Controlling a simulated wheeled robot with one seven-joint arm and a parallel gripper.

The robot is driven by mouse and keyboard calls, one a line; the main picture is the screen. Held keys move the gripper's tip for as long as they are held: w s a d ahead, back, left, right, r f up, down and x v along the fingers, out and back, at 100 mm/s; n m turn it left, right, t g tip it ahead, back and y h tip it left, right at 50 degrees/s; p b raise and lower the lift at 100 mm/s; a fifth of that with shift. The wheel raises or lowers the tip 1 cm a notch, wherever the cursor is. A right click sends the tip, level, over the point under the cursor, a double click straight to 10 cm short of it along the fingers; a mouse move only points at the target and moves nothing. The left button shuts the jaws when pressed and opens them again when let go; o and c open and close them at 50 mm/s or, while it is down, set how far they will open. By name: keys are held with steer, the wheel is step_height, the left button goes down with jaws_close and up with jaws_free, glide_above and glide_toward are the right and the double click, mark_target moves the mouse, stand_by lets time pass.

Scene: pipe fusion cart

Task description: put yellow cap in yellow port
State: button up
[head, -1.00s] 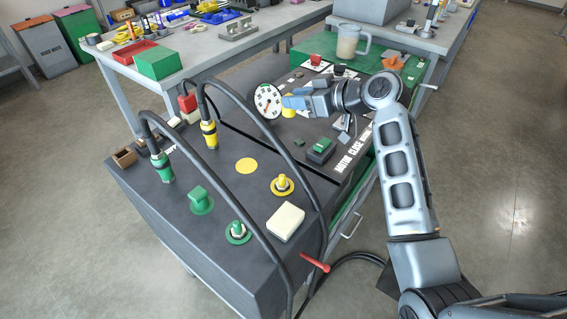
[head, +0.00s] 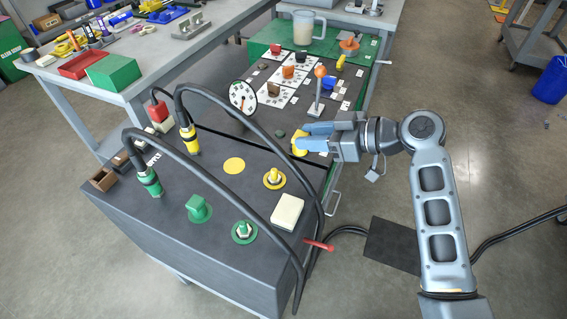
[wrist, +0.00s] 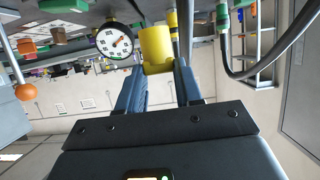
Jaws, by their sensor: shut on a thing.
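My gripper (head: 312,136) is shut on the yellow cap (head: 300,147), held at the right of the cart, beyond the yellow-ringed fitting. In the wrist view the cap (wrist: 156,48) is a plain yellow cylinder between the two blue fingers (wrist: 159,78). On the dark cart top, a yellow ring with an upright yellow fitting (head: 274,178) looks like the yellow port. A flat, bare yellow disc (head: 234,166) lies to its left. The cap is apart from both. The fingers hide part of the cap.
Black hoses arch over the cart top from the yellow plug (head: 189,138) and green plug (head: 149,181). A round dial (head: 243,98) stands behind. A cream block (head: 287,211), green cap (head: 199,208) and green-ringed fitting (head: 244,231) sit in front. An orange-knobbed lever (head: 320,73) rises behind my gripper.

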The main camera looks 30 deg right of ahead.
steer(key=a+f, duration=0.1)
steer(key=a, duration=0.1)
steer(key=w+a+f, duration=0.1)
steer(key=a+f+p, duration=0.1)
steer(key=a, duration=0.1)
steer(key=shift+w+a+f, duration=0.3)
steer(key=shift+f+p, duration=0.3)
steer(key=shift+f, duration=1.7)
steer(key=shift+f, duration=0.2)
steer(key=o, duration=1)
steer(key=shift+r, duration=0.1)
steer(key=shift+r, duration=0.1)
steer(key=shift+r, duration=0.1)
steer(key=b+v, duration=0.1)
steer(key=v, duration=1)
steer(key=shift+s+d+b, duration=0.2)
steer(key=shift+s+b, duration=0.15)
steer(key=shift+b, duration=0.05)
steer(key=shift+r, duration=0.15)
